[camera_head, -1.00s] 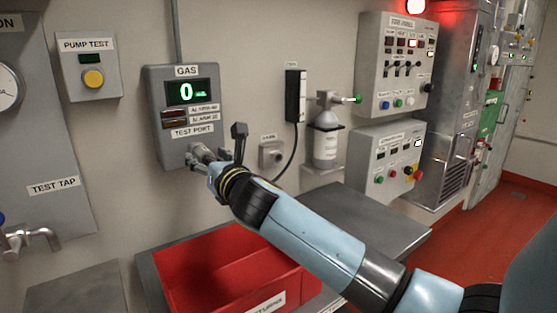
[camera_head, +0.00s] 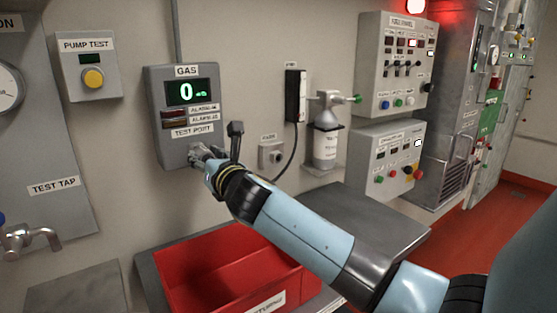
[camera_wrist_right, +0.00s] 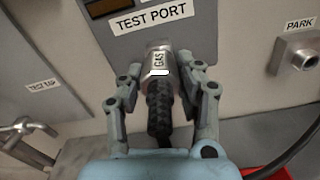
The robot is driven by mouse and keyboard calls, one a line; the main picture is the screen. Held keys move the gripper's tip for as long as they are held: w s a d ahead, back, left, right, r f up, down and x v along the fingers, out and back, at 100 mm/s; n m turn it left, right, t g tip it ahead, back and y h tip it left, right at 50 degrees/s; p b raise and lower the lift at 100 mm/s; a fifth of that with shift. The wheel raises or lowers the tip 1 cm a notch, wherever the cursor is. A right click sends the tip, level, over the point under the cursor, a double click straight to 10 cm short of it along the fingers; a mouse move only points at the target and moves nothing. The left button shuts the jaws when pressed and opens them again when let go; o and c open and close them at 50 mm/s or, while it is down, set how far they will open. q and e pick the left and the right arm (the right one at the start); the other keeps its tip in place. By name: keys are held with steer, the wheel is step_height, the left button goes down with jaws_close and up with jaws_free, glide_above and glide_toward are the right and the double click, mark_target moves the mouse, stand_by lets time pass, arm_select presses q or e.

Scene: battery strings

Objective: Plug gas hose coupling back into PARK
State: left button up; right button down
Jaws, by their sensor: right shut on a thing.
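The gas hose coupling (camera_wrist_right: 159,63), a silver cylinder marked GAS with a black ribbed grip (camera_wrist_right: 159,108), sits between the fingers of my right gripper (camera_wrist_right: 160,82) in the right wrist view. My right gripper (camera_head: 200,157) is shut on it in front of the grey gas box (camera_head: 187,143), just below the TEST PORT label. The coupling's front end meets the box at the test port; how far in it sits is hidden. The PARK socket (camera_wrist_right: 305,57) is a silver round port on a small grey box, which shows empty to the right, also in the head view (camera_head: 276,156). My left gripper is not in view.
A black hose (camera_head: 291,152) hangs from a black holder (camera_head: 296,96) behind my right gripper. A red bin (camera_head: 205,268) and a grey bench top (camera_head: 370,220) lie below.

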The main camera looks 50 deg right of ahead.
steer(key=shift+s+a, duration=0.1)
steer(key=shift+s, duration=0.25)
steer(key=shift+s+a+r+p, duration=0.1)
steer(key=shift+s+p, duration=0.2)
steer(key=shift+s, duration=0.2)
steer(key=shift+s, duration=0.2)
steer(key=shift+s+a, duration=0.15)
steer(key=shift+s, duration=0.2)
steer(key=shift+s+a, duration=0.1)
steer(key=shift+s, duration=0.35)
steer(key=shift+s, duration=0.2)
steer(key=shift+p+v, duration=0.45)
steer(key=shift+v, duration=1.75)
